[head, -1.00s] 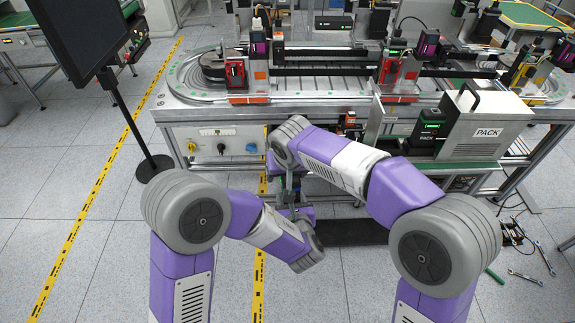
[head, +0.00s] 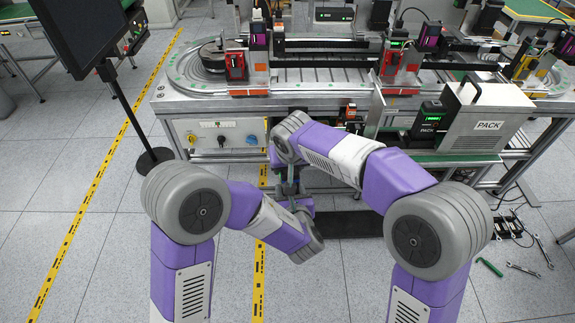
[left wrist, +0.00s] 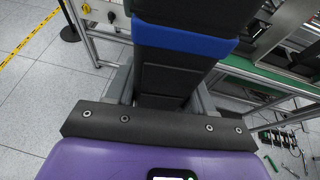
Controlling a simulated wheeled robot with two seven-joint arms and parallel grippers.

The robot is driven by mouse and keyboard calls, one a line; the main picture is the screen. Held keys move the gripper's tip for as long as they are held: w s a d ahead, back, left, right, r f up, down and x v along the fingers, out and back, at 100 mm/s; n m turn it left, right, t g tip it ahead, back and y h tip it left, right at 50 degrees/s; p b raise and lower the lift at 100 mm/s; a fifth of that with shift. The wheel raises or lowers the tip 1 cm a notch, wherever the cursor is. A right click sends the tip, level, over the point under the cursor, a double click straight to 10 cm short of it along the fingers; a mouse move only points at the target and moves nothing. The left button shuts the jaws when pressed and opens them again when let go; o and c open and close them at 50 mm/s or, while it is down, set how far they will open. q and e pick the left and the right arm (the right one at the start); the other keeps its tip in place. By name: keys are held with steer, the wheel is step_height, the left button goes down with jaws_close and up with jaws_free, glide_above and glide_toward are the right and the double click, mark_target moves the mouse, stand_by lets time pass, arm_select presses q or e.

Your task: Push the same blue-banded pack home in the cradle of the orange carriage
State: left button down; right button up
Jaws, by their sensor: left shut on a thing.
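A dark pack (left wrist: 172,75) with a blue band (left wrist: 185,40) fills the middle of the left wrist view, its far end running out of the top. My left gripper (left wrist: 160,93) is shut on it, one finger along each side. In the head view my left gripper (head: 291,188) is small and partly covered where my two arms meet; the pack is not clear there. My right wrist is bent in close above it, and its fingers cannot be made out. Orange-based carriages stand on the conveyor, one at left (head: 250,85) and one at centre (head: 400,82). No cradle contact is visible.
A control panel (head: 218,137) is on the bench front. A monitor (head: 82,35) stands at left. Tools (head: 522,268) lie on the floor at right.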

arm_select(q)
steer(key=shift+c, duration=2.4)
jaws_free()
steer(key=shift+d+r, duration=0.1)
steer(key=shift+d, duration=0.25)
steer(key=shift+o, duration=0.7)
steer(key=shift+a, duration=0.1)
steer(key=shift+s, duration=0.1)
